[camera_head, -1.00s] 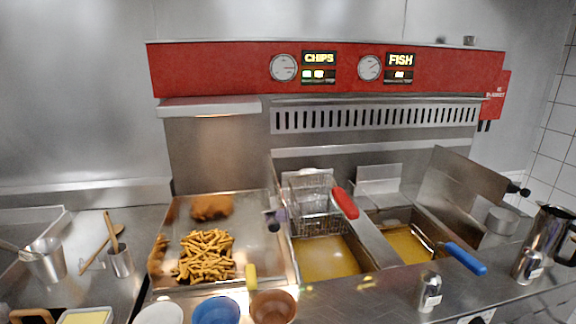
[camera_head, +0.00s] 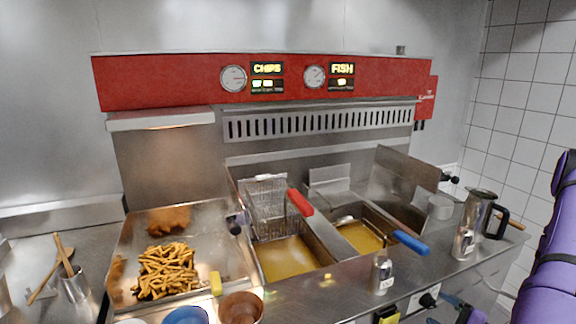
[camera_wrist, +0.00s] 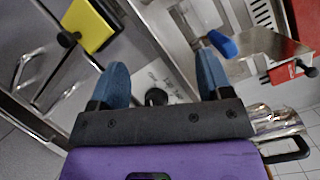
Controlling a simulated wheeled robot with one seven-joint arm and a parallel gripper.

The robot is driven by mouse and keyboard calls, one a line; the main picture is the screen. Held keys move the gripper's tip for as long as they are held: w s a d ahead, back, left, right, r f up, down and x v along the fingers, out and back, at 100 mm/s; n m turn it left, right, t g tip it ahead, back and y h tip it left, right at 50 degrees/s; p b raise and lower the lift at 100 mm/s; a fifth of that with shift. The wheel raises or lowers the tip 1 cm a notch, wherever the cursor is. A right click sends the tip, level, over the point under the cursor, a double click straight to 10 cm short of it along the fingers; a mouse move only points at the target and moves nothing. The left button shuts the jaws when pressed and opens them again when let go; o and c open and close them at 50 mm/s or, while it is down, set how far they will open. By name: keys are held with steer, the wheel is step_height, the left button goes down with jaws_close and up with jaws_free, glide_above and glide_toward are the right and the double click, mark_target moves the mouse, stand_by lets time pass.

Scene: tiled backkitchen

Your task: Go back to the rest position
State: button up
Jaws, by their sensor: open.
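My gripper (camera_wrist: 163,80) shows in the wrist view, its two blue fingers wide apart with nothing between them. It is in front of the fryer's steel front, near a dark round knob (camera_wrist: 156,97). My purple arm stands at the right edge of the head view. Bluish and purple parts at the bottom right of the head view are cut off, and I cannot tell whether they are my gripper.
The fryer has a red-handled basket (camera_head: 300,201) and a blue-handled basket (camera_head: 410,242) over oil. Chips (camera_head: 166,270) and a brown fried piece (camera_head: 168,219) lie in the left tray. A steel jug (camera_head: 478,218) stands at the right counter end, near the tiled wall.

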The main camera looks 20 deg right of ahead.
steer(key=w+a+r+n+g+y, duration=0.25)
steer(key=a+r+n+g, duration=0.45)
steer(key=r, duration=0.4)
steer(key=w+a+r+n+g+y, duration=0.1)
steer(key=a+r+n+g+y, duration=0.2)
steer(key=a+r+n+g, duration=0.6)
steer(key=s+a+r+n+t+h, duration=0.1)
steer(key=s+a+r+h, duration=0.1)
steer(key=s+r+h, duration=0.2)
steer(key=s+a+r+n+t+h, duration=0.1)
steer(key=s+a+r+t+h, duration=0.1)
steer(key=r, duration=0.8)
steer(key=s+a+r+t+h, duration=0.1)
steer(key=s+a+r+h, duration=0.3)
steer(key=s+r+h, duration=0.2)
steer(key=shift+r+n+t+h, duration=0.3)
steer(key=shift+r+n+h, duration=0.1)
steer(key=shift+r+h, duration=0.05)
